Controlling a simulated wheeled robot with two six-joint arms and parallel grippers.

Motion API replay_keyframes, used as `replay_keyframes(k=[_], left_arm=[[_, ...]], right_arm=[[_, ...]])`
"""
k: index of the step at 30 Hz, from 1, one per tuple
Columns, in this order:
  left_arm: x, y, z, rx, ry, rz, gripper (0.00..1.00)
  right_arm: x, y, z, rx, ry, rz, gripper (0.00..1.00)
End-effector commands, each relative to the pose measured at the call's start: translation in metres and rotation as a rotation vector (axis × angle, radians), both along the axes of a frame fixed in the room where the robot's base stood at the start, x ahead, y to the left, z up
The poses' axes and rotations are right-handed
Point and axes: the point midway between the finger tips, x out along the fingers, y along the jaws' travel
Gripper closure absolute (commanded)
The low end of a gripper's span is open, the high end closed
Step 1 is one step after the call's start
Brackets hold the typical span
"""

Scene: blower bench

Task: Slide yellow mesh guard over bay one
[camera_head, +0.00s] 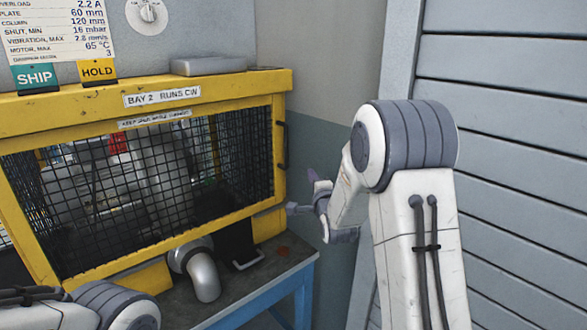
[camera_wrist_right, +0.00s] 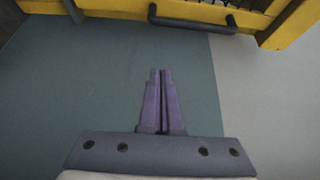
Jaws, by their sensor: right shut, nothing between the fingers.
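The yellow mesh guard (camera_head: 280,180) stands in front of the bay labelled "BAY 2 RUNS CW" (camera_head: 162,96), with machinery behind its black mesh. A dark vertical handle (camera_head: 283,146) is on its right side; a dark bar handle (camera_wrist_right: 193,22) on yellow framing shows at the top of the right wrist view. My right gripper (camera_head: 311,175) is to the right of the guard, apart from the handle. Its purple fingers (camera_wrist_right: 160,72) are closed together and empty. Only a link of my left arm shows at bottom left; its gripper is out of view. No bay one label shows.
A blue-legged bench (camera_head: 284,285) carries the bay, with a silver pipe elbow (camera_head: 204,275) at its front. A wall with grey slats (camera_head: 515,130) closes off the right.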

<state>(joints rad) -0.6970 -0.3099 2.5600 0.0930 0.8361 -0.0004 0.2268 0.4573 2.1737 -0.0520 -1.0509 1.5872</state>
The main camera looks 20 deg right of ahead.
Motion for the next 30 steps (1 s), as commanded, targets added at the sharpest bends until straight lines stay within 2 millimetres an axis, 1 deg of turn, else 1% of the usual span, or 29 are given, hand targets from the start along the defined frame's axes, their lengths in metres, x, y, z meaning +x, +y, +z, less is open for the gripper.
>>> replay_keyframes(k=[1,5,12,18,19,22,27,30], left_arm=[[0.000,0.000,0.001,0.000,0.000,0.000,0.50],[0.000,0.000,0.007,0.000,0.000,0.000,0.50],[0.000,0.000,0.022,0.000,0.000,0.000,0.50],[0.000,0.000,0.032,0.000,0.000,0.000,0.50],[0.000,0.000,0.035,0.000,0.000,0.000,0.50],[0.000,0.000,0.039,0.000,0.000,0.000,0.50],[0.000,0.000,0.043,0.000,0.000,0.000,0.50],[0.000,0.000,0.044,0.000,0.000,0.000,0.50]], right_arm=[[0.003,-0.004,0.001,0.006,-0.009,-0.004,1.00],[0.018,-0.006,0.003,0.010,-0.014,-0.004,1.00],[0.065,-0.015,0.004,0.008,-0.013,-0.004,1.00],[0.101,-0.021,0.003,0.008,-0.013,-0.003,1.00],[0.098,-0.011,0.004,0.008,-0.011,0.002,1.00],[0.094,0.004,0.004,0.008,-0.011,0.001,1.00],[0.092,0.017,0.002,0.008,-0.012,-0.002,1.00],[0.091,0.019,0.002,0.007,-0.011,-0.002,1.00]])
